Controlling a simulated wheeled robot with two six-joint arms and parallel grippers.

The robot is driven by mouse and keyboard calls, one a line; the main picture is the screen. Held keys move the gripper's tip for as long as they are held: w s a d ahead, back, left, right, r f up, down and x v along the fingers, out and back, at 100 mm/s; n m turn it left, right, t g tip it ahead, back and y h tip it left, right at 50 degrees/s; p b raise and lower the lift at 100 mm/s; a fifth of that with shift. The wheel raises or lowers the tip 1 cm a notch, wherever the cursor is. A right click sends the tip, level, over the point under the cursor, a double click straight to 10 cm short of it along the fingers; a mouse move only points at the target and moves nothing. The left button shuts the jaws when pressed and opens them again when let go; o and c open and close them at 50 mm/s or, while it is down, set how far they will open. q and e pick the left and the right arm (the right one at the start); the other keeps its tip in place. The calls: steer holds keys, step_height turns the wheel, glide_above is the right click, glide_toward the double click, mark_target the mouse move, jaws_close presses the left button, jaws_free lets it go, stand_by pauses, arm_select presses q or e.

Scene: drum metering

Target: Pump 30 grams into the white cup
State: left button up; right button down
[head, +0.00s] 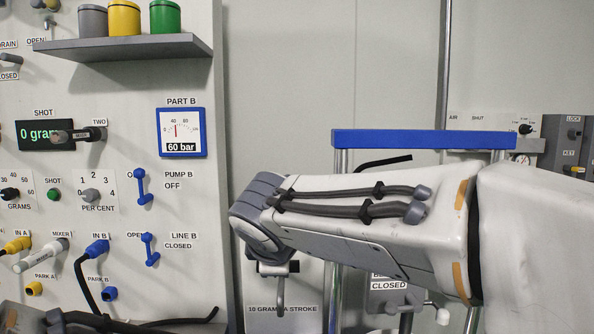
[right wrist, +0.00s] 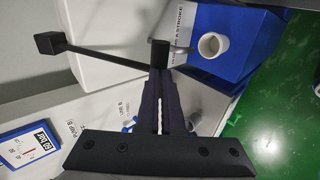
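In the head view my right arm hides most of this area. The shot display (head: 44,135) reads 0 gram. My left gripper is not in view.
The panel on the left carries knobs, plugs and the blue Pump B lever (head: 143,187), marked OFF, and Line B lever (head: 150,249), marked CLOSED. The Part B gauge (head: 181,132) reads 60 bar. Grey, yellow and green containers stand on a shelf (head: 125,48).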

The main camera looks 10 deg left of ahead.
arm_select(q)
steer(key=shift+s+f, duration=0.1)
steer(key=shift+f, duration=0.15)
arm_select(e)
steer(key=shift+d+f, duration=0.1)
steer(key=shift+f, duration=0.7)
steer(key=shift+r, duration=0.1)
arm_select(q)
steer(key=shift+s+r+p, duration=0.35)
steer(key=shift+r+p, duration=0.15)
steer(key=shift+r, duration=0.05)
arm_select(e)
steer(key=v, duration=1.5)
